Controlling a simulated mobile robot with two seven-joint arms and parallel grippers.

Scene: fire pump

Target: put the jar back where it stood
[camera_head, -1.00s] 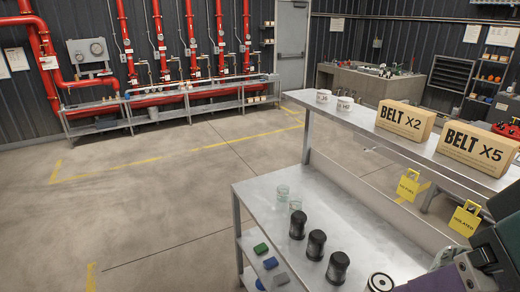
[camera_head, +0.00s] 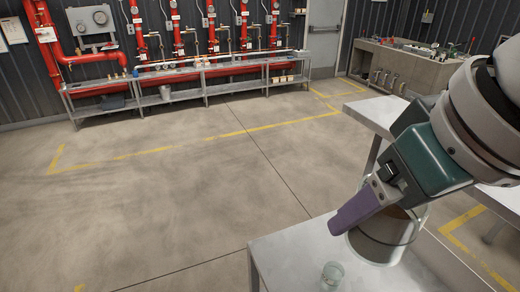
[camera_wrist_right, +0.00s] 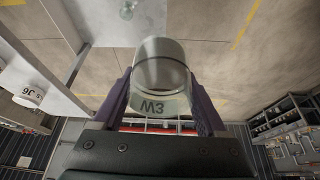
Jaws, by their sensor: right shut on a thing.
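The jar (camera_head: 388,240) is clear glass with a brown upper part in the head view. My arm hides much of the bench and upper shelf. My left gripper is not in view.
A small clear glass (camera_head: 332,275) stands on the bench near the jar. The upper shelf (camera_head: 372,112) runs along the right, close to my arm. Open floor (camera_head: 180,200) lies left of the bench.

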